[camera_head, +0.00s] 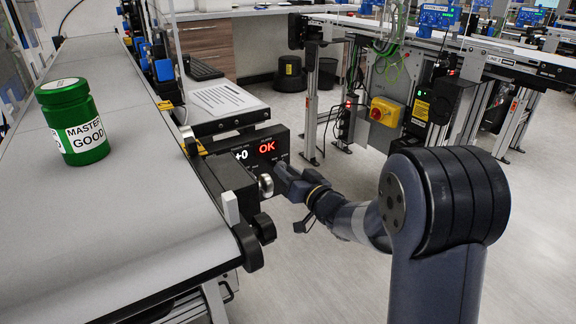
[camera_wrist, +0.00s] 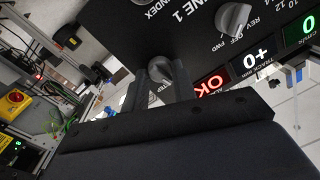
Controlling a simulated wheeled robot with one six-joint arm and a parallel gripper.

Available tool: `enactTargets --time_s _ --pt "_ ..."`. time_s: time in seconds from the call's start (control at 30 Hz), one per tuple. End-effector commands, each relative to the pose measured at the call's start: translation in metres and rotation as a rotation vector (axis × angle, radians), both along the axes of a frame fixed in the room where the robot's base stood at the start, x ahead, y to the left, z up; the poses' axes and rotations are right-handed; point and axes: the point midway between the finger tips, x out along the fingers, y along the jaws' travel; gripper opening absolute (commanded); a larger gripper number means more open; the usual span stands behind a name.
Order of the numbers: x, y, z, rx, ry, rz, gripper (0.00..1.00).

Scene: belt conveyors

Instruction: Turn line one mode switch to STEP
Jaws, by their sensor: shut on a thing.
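The line one control panel (camera_wrist: 195,30) is black, marked LINE 1, and appears tilted in the wrist view. A round grey knob, the mode switch (camera_wrist: 157,68), sits between the two fingers of my gripper (camera_wrist: 161,82), which is shut on it. In the head view my gripper (camera_head: 281,182) is at the panel's side, by the end of the belt conveyor (camera_head: 120,220).
A second knob (camera_wrist: 233,18), marked REV OFF FWD, is close by on the panel. Displays beside it show a red OK (camera_wrist: 212,83), +0 and a green 0. A green jar (camera_head: 75,122) labelled MASTER GOOD stands on the belt. Open floor lies to the right.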

Motion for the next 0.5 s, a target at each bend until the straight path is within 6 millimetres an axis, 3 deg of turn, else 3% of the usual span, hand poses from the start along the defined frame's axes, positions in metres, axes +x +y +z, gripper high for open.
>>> enactTargets --time_s 0.5 --pt "0.0001 0.0007 0.0023 0.395 0.265 0.0 0.03"
